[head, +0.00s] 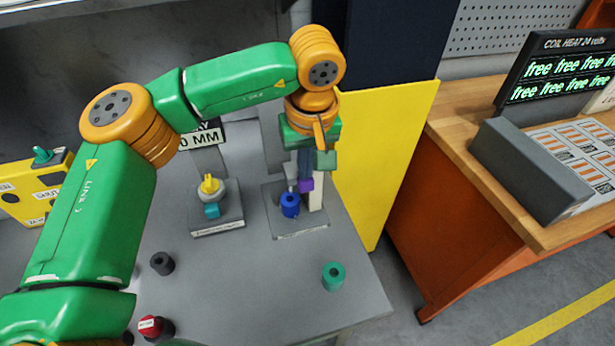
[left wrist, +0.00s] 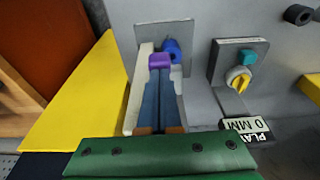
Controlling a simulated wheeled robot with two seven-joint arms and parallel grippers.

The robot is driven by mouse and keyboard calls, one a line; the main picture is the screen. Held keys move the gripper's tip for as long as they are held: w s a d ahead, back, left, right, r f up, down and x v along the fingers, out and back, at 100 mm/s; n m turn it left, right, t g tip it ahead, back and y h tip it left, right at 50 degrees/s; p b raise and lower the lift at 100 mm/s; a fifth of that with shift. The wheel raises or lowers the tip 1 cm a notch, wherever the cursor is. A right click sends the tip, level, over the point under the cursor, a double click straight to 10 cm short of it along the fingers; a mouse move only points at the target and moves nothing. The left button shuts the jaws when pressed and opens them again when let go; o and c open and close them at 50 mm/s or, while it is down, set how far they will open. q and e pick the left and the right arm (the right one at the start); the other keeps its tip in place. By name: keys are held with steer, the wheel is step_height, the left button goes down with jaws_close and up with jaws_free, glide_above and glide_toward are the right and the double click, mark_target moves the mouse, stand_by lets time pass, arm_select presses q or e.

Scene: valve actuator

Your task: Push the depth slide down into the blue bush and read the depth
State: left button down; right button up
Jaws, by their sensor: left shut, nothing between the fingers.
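The blue bush (head: 290,205) stands on a grey plate beside a pale upright post (head: 316,196). It also shows in the left wrist view (left wrist: 172,49), partly hidden. The purple block (head: 306,184), which looks like the depth slide, sits by the post just above and right of the bush. It also shows in the left wrist view (left wrist: 159,61). My left gripper (head: 305,173) points down over the purple block, shut and empty. In the left wrist view its fingertips (left wrist: 160,72) end at the block; I cannot tell whether they touch. My right gripper is not in view.
A display (head: 207,135) reads "0 MM", its upper line partly hidden. A yellow knob unit (head: 210,185) stands left of the bush. A black cylinder (head: 162,263), a red button (head: 151,327) and a teal cylinder (head: 333,276) stand nearer. A yellow panel (head: 385,150) bounds the right side.

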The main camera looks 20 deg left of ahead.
arm_select(q)
steer(key=shift+f+b, duration=0.7)
steer(key=shift+f, duration=0.3)
step_height(320, 180, up, 9)
steer(key=p, duration=0.8)
